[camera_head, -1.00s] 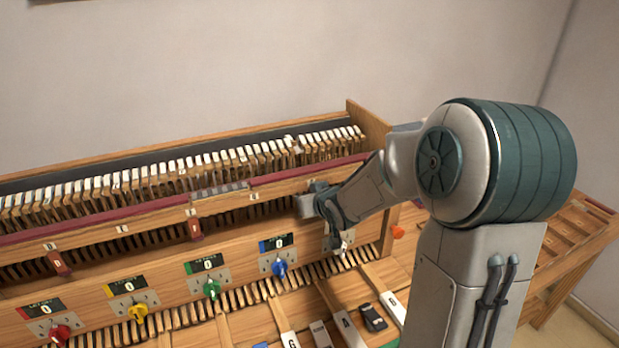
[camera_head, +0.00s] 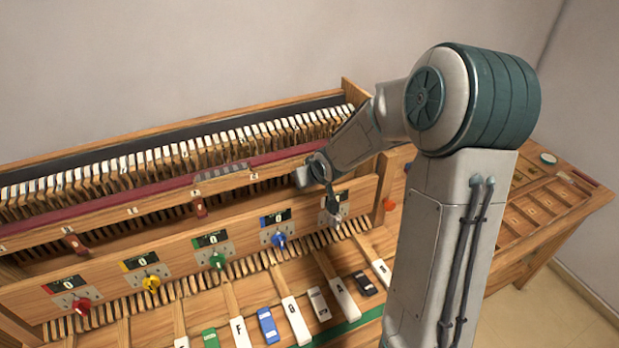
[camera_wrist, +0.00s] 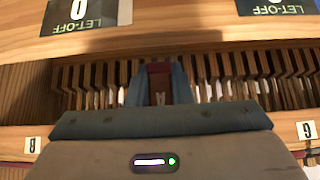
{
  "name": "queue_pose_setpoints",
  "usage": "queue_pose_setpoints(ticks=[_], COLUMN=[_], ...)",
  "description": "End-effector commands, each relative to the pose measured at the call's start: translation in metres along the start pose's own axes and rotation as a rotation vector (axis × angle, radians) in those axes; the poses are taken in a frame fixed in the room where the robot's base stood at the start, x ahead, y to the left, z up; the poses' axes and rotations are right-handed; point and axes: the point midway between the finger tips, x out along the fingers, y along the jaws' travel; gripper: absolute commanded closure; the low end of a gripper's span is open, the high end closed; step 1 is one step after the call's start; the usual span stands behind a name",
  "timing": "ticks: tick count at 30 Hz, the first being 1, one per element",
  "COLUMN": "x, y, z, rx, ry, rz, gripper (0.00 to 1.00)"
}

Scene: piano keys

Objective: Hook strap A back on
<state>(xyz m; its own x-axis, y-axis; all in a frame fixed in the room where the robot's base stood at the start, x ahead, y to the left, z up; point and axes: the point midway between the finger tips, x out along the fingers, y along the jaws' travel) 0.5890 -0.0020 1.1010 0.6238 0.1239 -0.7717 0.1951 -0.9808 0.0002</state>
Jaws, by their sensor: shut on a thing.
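My gripper (camera_wrist: 160,78) is shut on strap A (camera_wrist: 160,85), a dark red tab marked with a pale A, held between the two blue-grey fingers in the wrist view. Behind the fingers is a row of wooden action parts in the gap between the rail and the let-off panel. In the head view my gripper (camera_head: 331,198) is at the right part of the rail, above the rightmost let-off knob. It covers strap A there. Whether the strap touches any hook is hidden.
Two other red-brown straps (camera_head: 198,205) hang from the labelled wooden rail (camera_head: 228,187) to the left. The let-off panel with coloured knobs, such as the blue knob (camera_head: 279,240), stands close below my gripper. Wide lettered keys (camera_head: 342,300) and small blocks lie in front.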

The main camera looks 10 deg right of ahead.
Motion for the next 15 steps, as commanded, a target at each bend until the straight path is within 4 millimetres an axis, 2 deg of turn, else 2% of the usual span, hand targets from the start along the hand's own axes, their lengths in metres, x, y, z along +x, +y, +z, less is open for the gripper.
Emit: queue_pose_setpoints(ticks=[5, 6, 8, 9, 15], x=[-0.0003, -0.0004, -0.0004, -0.0003, -0.0002], y=[0.0001, 0.0001, 0.0001, 0.0001, -0.0001], z=[-0.0013, -0.0013, -0.0013, -0.0012, -0.0007], rx=[0.0, 0.0, 0.0, 0.0, 0.0], ry=[0.003, 0.003, 0.003, 0.003, 0.002], rz=[0.0, 0.0, 0.0, 0.0, 0.0], gripper=[1.0, 0.78, 0.61, 0.58, 0.58])
